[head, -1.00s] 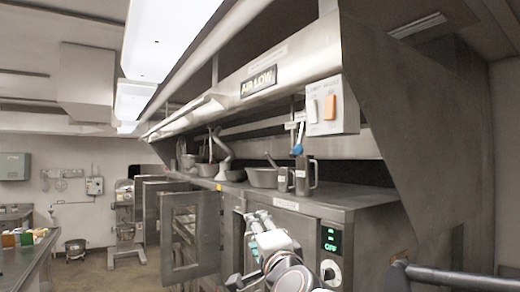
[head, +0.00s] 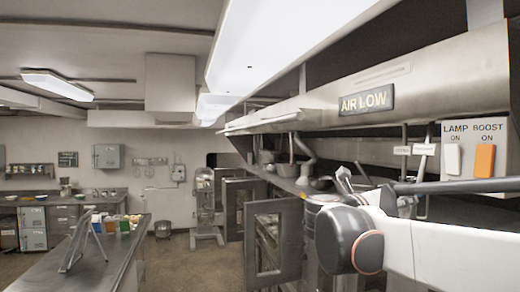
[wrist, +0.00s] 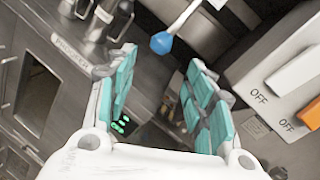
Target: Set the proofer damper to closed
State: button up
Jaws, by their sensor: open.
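In the wrist view a blue ball knob (wrist: 162,43) hangs on a pale rod (wrist: 184,16), apparently a damper handle under the hood. My gripper (wrist: 160,58) is open and empty, its teal-padded fingers apart. The knob appears in line with the gap, just beyond the fingertips; I see no contact. In the head view two small white labels hang under the hood, a left label (head: 402,150) and a right label (head: 424,149), too small to read surely. My gripper (head: 352,176) is below and left of them, and my arm hides the knob there.
The switch box (head: 475,150) with a white and an orange rocker is close on the right. Metal jugs (wrist: 105,18) stand on the counter. An open oven door (head: 273,240) juts into the aisle. A worktop (head: 110,262) stands at left, with floor between.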

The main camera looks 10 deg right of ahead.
jog(key=p+x, duration=0.3)
jog(key=x, duration=1)
jog(key=shift+s, duration=0.1)
jog(key=c, duration=1.1)
grip_shut()
